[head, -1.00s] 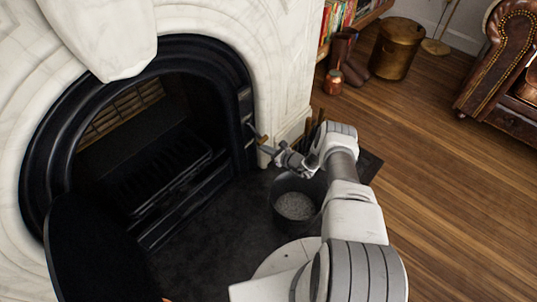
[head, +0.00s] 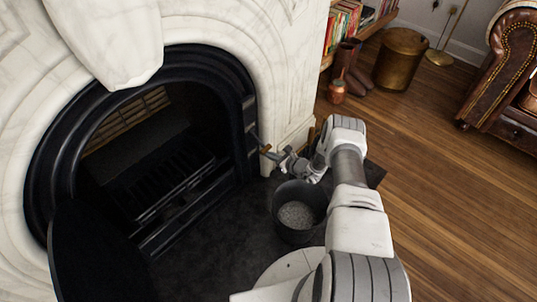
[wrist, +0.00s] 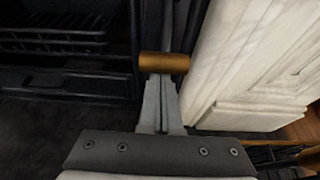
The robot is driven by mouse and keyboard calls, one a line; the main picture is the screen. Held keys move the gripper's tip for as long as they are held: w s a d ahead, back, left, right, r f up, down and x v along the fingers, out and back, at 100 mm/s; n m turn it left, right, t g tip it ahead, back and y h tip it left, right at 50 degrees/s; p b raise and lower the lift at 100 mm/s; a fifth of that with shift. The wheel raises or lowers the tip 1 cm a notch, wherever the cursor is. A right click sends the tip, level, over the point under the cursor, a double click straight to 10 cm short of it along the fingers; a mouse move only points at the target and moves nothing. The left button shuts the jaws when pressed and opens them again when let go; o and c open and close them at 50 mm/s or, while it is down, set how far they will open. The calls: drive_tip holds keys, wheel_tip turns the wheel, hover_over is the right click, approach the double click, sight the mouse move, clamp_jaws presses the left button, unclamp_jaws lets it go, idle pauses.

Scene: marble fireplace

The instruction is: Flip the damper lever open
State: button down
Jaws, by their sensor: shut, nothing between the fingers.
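The damper lever (head: 264,149) is at the right side of the black arched fireplace surround. Its dark rod ends in a brown-gold cylindrical handle. In the wrist view this handle (wrist: 164,63) lies crosswise just beyond my fingertips, with the dark rod running up behind it. My gripper (head: 277,156) is shut and empty, at the lever's handle end. In the wrist view my gripper (wrist: 163,84) points straight at the handle. I cannot tell whether the fingertips touch it.
The white marble surround (wrist: 245,60) stands close on the right of my gripper. A dark bucket of ash (head: 297,212) sits on the hearth below my arm. A round black panel (head: 95,255) is at the lower left.

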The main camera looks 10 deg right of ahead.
drive_tip(key=shift+r+g+h, duration=0.3)
